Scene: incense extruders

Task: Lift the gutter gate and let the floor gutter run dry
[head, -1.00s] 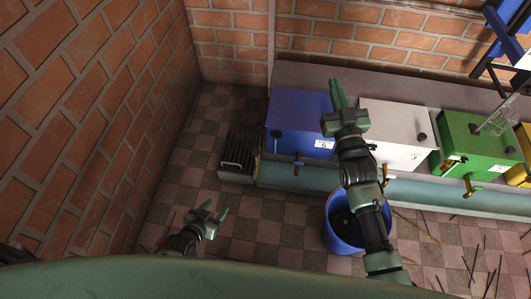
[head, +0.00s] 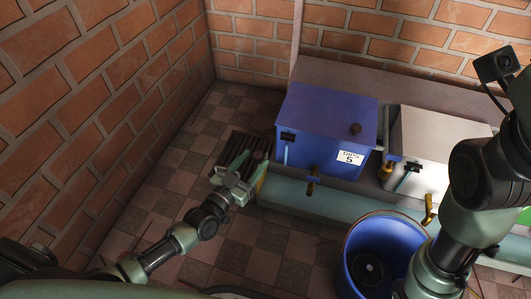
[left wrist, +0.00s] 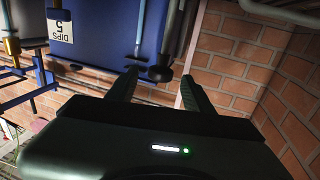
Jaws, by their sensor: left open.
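The teal floor gutter (head: 335,202) runs along the foot of the raised bench. Its left end meets a dark slatted grate (head: 262,141) on the floor. A narrow yellowish edge (head: 262,182) shows at that end, partly behind my left gripper; I cannot tell whether it is the gate. My left gripper (head: 249,162) is open and empty, over the grate beside the gutter's end. Its open fingers also show in the left wrist view (left wrist: 158,90). Whether the gutter holds liquid cannot be told. My right arm is at the right, its gripper outside the picture.
A blue tank (head: 325,125) labelled DIPS 5 and a white tank (head: 440,140) stand on the bench, with taps over the gutter. A blue bucket (head: 362,235) stands in front. Brick walls close off the left and back. Checkered floor is clear at left.

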